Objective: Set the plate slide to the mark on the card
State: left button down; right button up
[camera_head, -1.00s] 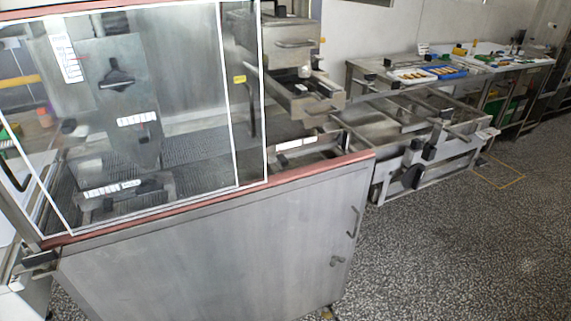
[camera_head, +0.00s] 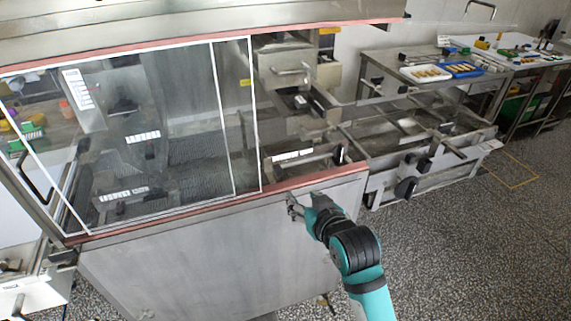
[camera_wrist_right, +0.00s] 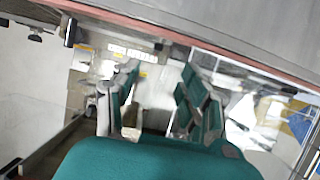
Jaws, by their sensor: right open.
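White scale strips mark several slides on the machine: one upright strip (camera_head: 78,88) and two more behind the clear window, and a front strip (camera_head: 292,155) in the open bay right of it. A black knob (camera_head: 339,154) stands at that front strip's right end. I cannot tell which is the plate slide, and no card or mark is readable. My right gripper (camera_head: 295,205) is open and empty, in front of the steel front panel below the red edge. Its spread fingers (camera_wrist_right: 160,85) show in the right wrist view. My left gripper is not in view.
The clear window (camera_head: 160,140) covers the machine's left part. The red-edged sill (camera_head: 315,183) runs along its front. A steel frame with black knobs (camera_head: 406,188) stands right. A blue tray (camera_head: 461,69) lies on the back table. The speckled floor at right is clear.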

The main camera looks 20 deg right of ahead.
jog(key=r, duration=0.2)
jog(key=p, duration=0.2)
send_near(280, 172)
jog(key=x, duration=0.8)
jog(key=shift+w+f, duration=0.2)
jog(key=shift+w, duration=0.15)
grip_shut()
